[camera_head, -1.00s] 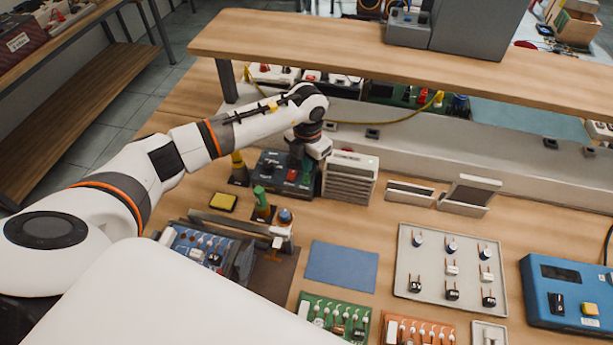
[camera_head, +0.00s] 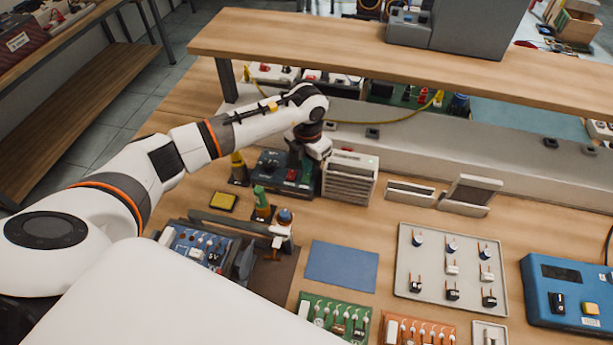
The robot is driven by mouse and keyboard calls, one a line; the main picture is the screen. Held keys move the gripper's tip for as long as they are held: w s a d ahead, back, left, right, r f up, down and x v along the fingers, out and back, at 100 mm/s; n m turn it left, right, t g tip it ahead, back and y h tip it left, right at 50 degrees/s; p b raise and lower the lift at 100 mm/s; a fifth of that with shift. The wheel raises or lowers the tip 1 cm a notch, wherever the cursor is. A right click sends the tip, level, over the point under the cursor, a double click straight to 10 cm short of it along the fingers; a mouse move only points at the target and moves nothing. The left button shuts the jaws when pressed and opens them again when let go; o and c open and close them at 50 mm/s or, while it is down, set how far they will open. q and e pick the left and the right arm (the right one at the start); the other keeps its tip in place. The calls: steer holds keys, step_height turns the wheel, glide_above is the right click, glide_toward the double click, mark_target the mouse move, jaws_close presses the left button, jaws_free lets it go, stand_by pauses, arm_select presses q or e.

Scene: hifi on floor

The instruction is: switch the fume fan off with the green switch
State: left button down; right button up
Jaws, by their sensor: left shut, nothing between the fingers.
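The fume fan (camera_head: 350,180) looks to be the pale louvered box on the bench, under the shelf's front edge. A small green spot shows on its top; I cannot tell whether this is the green switch or a lamp. A dark box (camera_head: 268,165) with a red switch (camera_head: 292,175) stands against its left side. My left gripper (camera_head: 298,160) points down over the dark box's right part, beside the fan. It is shut and empty. Its fingertips are dark against the box, so I cannot tell whether they touch. My right gripper is not in view.
A wooden shelf (camera_head: 400,55) spans above the back of the bench. A grey tray (camera_head: 405,270) of small parts and a blue instrument (camera_head: 565,290) are at right.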

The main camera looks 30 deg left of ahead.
arm_select(q)
steer(key=shift+f+b, duration=0.6)
steer(key=shift+f, duration=0.25)
steer(key=shift+r, duration=0.15)
steer(key=shift+r+p, duration=2.3)
steer(key=shift+r, duration=1.15)
